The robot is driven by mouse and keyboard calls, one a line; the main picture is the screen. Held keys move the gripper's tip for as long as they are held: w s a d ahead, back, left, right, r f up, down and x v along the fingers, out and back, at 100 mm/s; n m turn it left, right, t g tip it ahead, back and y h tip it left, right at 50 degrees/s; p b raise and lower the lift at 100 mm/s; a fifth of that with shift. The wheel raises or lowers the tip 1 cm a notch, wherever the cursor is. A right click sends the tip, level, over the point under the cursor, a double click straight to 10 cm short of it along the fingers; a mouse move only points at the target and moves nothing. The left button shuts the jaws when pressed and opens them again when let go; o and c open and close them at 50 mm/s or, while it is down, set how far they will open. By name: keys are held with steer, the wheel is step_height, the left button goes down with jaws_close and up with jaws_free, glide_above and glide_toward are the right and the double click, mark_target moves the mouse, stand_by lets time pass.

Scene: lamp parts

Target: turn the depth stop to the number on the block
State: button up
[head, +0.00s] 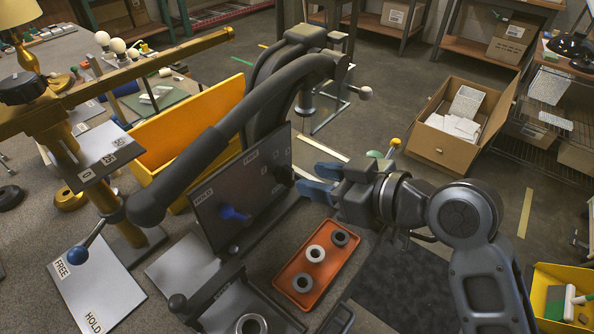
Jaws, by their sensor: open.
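My gripper (306,181), with blue fingers, is open with a gap between them, just right of a dark upright panel (240,190). The panel is marked HOLD and FREE and carries a blue lever (234,213). A dark round knob-like part shows near its right edge, partly in shadow. A black press with a long curved handle (190,165) stands behind and left of the panel. A brass stand (72,150) at left has a black knob (22,88) and a small plate with printed marks (97,168). I cannot tell which part is the depth stop; no numbered block is clearly readable.
An orange tray (300,262) holds several rings below my gripper. A white FREE/HOLD plate (100,287) with a blue-ball lever (78,256) lies at left. A yellow bin (190,125) stands behind the handle. An open cardboard box (450,150) and shelves are at right.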

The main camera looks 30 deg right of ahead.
mark_target(293, 174)
steer(key=shift+x, duration=2.5)
jaws_close()
